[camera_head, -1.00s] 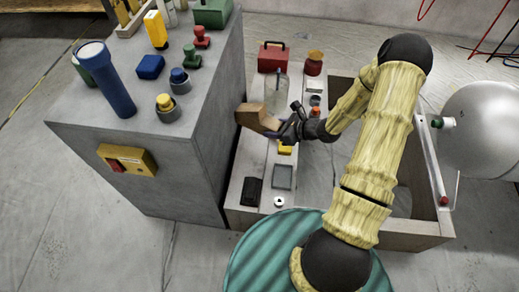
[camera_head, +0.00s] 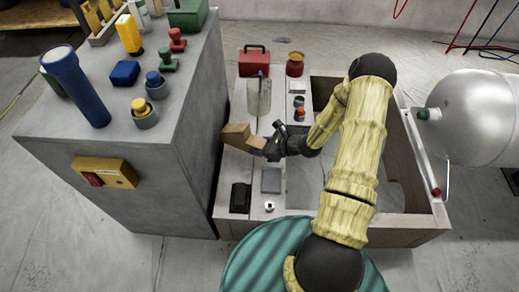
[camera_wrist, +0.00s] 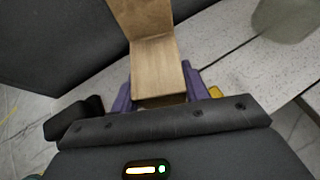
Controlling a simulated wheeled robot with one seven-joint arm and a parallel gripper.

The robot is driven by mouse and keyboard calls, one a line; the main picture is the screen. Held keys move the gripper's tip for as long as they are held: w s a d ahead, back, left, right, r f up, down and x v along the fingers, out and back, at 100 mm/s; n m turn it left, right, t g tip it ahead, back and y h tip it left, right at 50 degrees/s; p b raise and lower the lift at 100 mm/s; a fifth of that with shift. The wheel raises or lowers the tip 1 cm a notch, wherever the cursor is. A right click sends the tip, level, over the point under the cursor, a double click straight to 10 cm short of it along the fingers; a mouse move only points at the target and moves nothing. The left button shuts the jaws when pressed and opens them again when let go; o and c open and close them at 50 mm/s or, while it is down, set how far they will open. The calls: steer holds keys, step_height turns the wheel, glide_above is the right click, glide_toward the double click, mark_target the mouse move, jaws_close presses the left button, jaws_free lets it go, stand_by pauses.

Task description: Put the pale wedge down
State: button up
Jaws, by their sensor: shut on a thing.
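The pale wedge (camera_head: 237,136) is a light tan wooden piece with an angled shape. My gripper (camera_head: 265,150) is shut on it, with the wedge extending left toward the grey cabinet. In the wrist view, the wedge (camera_wrist: 155,65) sits between the purple fingers of my gripper (camera_wrist: 158,90), with its far part tilted up. The wedge is over the left strip of the low bench; I cannot tell whether it touches the surface.
The grey cabinet (camera_head: 190,150) rises close on the left. On the low bench (camera_head: 233,170) are a black block (camera_head: 240,197), a grey square (camera_head: 271,180), a clear container (camera_head: 258,97) and a red toolbox (camera_head: 254,60). A large white tank (camera_head: 480,120) stands right.

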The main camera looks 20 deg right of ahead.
steer(key=shift+f, duration=0.6)
steer(key=shift+f+b, duration=0.3)
steer(key=shift+f, duration=0.2)
steer(key=o, duration=1)
steer(key=shift+r+p, duration=0.3)
steer(key=shift+r, duration=0.15)
steer(key=p+v, duration=0.4)
steer(key=v, duration=0.8)
